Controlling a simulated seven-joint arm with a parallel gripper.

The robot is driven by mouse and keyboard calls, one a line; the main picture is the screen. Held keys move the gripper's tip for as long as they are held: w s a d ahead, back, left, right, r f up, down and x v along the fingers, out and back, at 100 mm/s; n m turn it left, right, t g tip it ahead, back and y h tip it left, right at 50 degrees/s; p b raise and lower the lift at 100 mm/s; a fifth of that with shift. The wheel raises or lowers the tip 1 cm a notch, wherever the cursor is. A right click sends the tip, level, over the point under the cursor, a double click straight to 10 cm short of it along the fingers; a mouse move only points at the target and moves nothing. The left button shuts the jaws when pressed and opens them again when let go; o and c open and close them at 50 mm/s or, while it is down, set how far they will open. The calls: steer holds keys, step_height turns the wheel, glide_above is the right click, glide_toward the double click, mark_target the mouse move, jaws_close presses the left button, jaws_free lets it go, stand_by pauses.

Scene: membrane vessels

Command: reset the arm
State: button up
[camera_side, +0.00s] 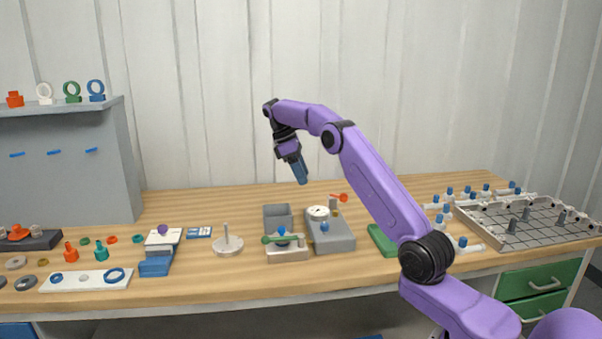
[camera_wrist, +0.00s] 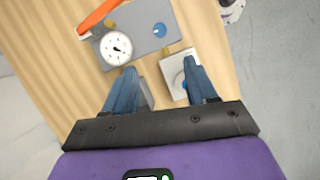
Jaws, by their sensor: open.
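My gripper (camera_side: 300,172) hangs in the air above the middle of the wooden bench, at the end of my purple arm. It points down and slightly to the right in the side view. In the wrist view my gripper (camera_wrist: 162,78) shows two blue fingers spread well apart, with nothing between them. Below it on the bench are the grey gauge block (camera_side: 330,238) and the small light fixture (camera_side: 287,252) with a blue knob and a green handle. The gauge block (camera_wrist: 142,42) also shows in the wrist view. My gripper touches nothing.
A grey open box (camera_side: 277,217) stands behind the fixture. A disc with an upright peg (camera_side: 228,246) stands to its left. A green pad (camera_side: 382,240) lies to the right, before a gridded tray (camera_side: 530,228). A grey panel with a shelf (camera_side: 66,165) rises at left.

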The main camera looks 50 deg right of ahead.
steer(key=a+r+n+t, duration=0.2)
steer(key=a, duration=1.2)
steer(key=s+a+n+t, duration=0.1)
steer(key=s+a+n, duration=0.1)
steer(key=s+a, duration=0.95)
steer(key=s+a+f+n+y, duration=0.1)
steer(key=s+a+f, duration=0.1)
steer(key=s, duration=1.1)
steer(key=s+a+f+n+t+y, duration=0.1)
steer(key=s+f, duration=0.4)
steer(key=s, duration=0.9)
steer(key=shift+a+y, duration=0.5)
steer(key=shift+a, duration=0.1)
